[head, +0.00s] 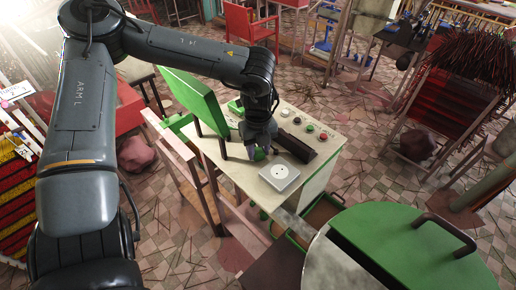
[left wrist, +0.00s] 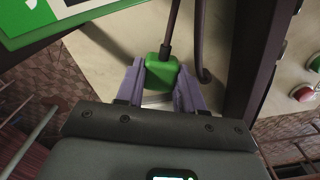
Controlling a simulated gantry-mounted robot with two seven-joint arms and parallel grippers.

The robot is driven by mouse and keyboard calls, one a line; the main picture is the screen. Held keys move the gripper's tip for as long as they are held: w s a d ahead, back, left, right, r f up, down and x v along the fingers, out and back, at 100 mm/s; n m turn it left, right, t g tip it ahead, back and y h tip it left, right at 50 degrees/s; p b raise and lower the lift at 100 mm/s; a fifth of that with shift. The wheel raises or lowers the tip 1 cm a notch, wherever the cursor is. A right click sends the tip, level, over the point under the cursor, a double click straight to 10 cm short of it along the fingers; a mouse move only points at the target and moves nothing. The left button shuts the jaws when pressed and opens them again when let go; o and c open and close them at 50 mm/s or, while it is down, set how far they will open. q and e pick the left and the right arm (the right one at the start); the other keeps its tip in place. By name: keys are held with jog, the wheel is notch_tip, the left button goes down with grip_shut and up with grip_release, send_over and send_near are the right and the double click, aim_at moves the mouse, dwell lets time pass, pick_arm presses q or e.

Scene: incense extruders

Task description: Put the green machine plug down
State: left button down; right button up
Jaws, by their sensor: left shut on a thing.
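The green machine plug (left wrist: 162,71) sits between the two purple fingers of my left gripper (left wrist: 159,88) in the left wrist view, with a dark cord running up from it. The fingers are shut on it. In the head view, my left gripper (head: 258,152) is over the pale machine top (head: 236,172), and a bit of the green plug (head: 260,155) shows at its fingertips. Whether the plug touches the surface I cannot tell. A white socket box (head: 279,176) lies just right of and nearer than the gripper. My right gripper does not show.
A raised green panel (head: 194,98) stands left of the gripper. A dark bar (head: 295,146) and several coloured buttons (head: 309,128) lie to its right. A green lid with a dark handle (head: 400,240) is in the near right. Bare top shows beside the socket box.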

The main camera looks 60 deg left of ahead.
aim_at(258, 150)
pick_arm(q)
jog(key=shift+f, duration=0.25)
jog(key=c, duration=0.7)
grip_release()
jog(key=shift+r, duration=0.15)
jog(key=shift+r+p, duration=0.5)
jog(key=shift+r, duration=0.05)
notch_tip(258, 150, up, 12)
jog(key=shift+p, duration=0.45)
